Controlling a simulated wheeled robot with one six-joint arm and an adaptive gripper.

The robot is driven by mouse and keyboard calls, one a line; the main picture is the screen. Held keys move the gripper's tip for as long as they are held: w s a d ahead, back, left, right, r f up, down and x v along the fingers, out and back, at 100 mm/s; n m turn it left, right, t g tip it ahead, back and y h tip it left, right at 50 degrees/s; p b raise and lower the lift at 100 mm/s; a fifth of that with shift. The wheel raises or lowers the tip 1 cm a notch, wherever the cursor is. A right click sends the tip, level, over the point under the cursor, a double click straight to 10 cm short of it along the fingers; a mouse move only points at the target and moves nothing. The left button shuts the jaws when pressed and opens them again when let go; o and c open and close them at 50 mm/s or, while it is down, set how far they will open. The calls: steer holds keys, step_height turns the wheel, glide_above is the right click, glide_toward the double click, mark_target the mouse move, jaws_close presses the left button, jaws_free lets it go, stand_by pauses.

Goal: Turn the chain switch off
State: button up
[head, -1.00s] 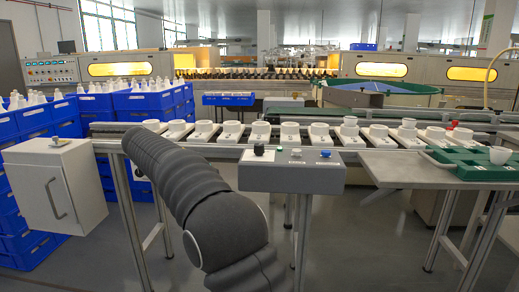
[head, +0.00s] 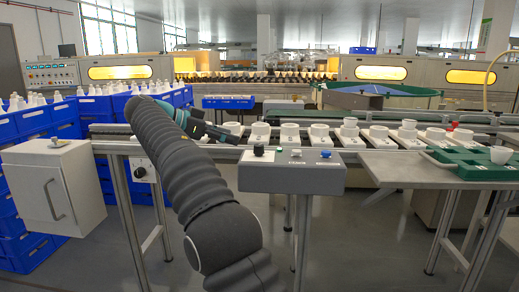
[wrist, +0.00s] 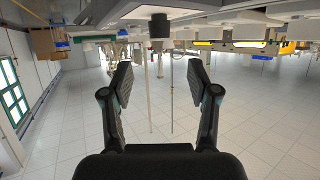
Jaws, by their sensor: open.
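A grey control box (head: 291,177) stands at the front centre in the head view. It has a black knob (head: 259,150), a white button (head: 296,153) and a blue button (head: 326,154); labels are too small to read, so I cannot tell which control is the chain switch. My gripper (head: 215,126) is over the conveyor behind and left of this box, apart from the knob. In the wrist view my gripper (wrist: 159,84) is open, with nothing between its fingers. A black knob-like part (wrist: 159,27) on a pale block shows beyond the fingers.
A white cabinet (head: 60,190) with a small knob (head: 57,142) on top stands at left. Blue crates (head: 95,105) are behind it. White cups on blocks line the conveyor. A green tray (head: 480,165) is on the right table.

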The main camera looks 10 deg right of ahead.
mark_target(259, 145)
steer(key=b+x, duration=0.2)
steer(key=x, duration=0.9)
steer(key=shift+a+f, duration=0.1)
jaws_close()
